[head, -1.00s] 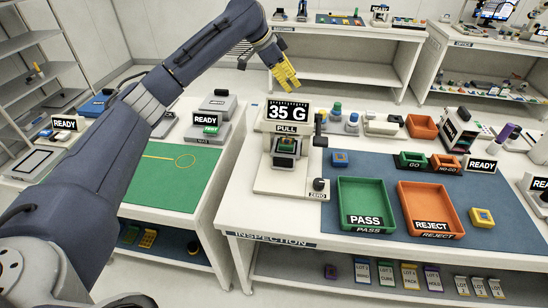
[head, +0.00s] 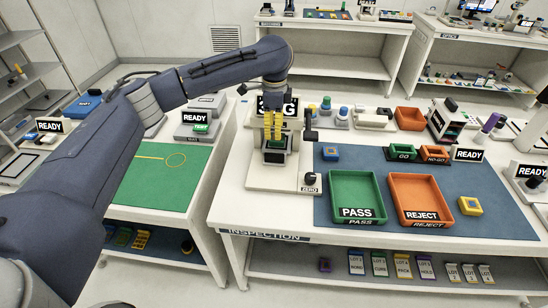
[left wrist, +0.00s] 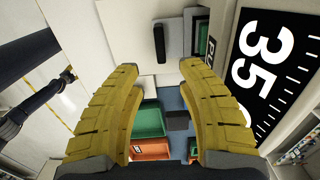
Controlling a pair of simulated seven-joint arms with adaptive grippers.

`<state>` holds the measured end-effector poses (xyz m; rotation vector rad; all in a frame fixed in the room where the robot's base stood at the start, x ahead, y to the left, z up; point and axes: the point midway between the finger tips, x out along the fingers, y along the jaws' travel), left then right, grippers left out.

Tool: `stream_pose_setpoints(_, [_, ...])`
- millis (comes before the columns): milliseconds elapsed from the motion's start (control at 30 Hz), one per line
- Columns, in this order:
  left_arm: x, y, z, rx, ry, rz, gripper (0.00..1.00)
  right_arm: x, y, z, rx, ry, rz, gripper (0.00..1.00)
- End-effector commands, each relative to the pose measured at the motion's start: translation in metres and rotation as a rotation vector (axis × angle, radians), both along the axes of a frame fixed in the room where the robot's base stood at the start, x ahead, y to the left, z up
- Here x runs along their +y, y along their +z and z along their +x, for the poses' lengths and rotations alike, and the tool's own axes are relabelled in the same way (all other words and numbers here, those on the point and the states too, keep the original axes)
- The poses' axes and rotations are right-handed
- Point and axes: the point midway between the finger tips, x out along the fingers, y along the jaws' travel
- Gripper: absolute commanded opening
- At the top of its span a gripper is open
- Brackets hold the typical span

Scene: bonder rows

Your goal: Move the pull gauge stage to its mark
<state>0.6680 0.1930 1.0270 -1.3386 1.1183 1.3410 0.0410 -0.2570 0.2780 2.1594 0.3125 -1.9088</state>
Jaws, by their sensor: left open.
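The pull gauge is a pale stand on the inspection table with a black 35 G display, which my left gripper partly covers in the head view; it fills the right of the left wrist view (left wrist: 268,60). Its stage (head: 275,157), with a green piece in a dark holder, sits low at the front of the stand. My left gripper (head: 273,136) has yellow fingers pointing down, just above the stage. In the left wrist view the fingers (left wrist: 160,72) are spread with nothing between them. Whether they touch the stage is unclear. I cannot make out its mark.
A dark knob (head: 311,179) stands at the gauge's right front, by the ZERO label. The green PASS tray (head: 335,205) and orange REJECT tray (head: 397,208) are to the right on a blue mat (head: 490,225). A green mat (head: 150,190) lies on the left table.

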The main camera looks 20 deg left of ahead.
Motion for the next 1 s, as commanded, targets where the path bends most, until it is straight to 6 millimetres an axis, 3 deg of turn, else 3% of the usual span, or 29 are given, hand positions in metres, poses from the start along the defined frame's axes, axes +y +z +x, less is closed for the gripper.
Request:
stream_pose_setpoints(300, [-0.001, -0.06, -0.001, 0.004, 0.002, -0.003, 0.38, 0.0, 0.0, 0.0, 0.0, 0.0, 0.0, 0.69])
stream_pose_setpoints(600, [0.0, -0.104, -0.001, 0.003, 0.002, -0.003, 0.38, 0.0, 0.0, 0.0, 0.0, 0.0, 0.0, 0.69])
stream_pose_setpoints(1000, [0.0, -0.125, 0.0, 0.0, 0.001, -0.002, 0.38, 0.0, 0.0, 0.0, 0.0, 0.0, 0.0, 0.69])
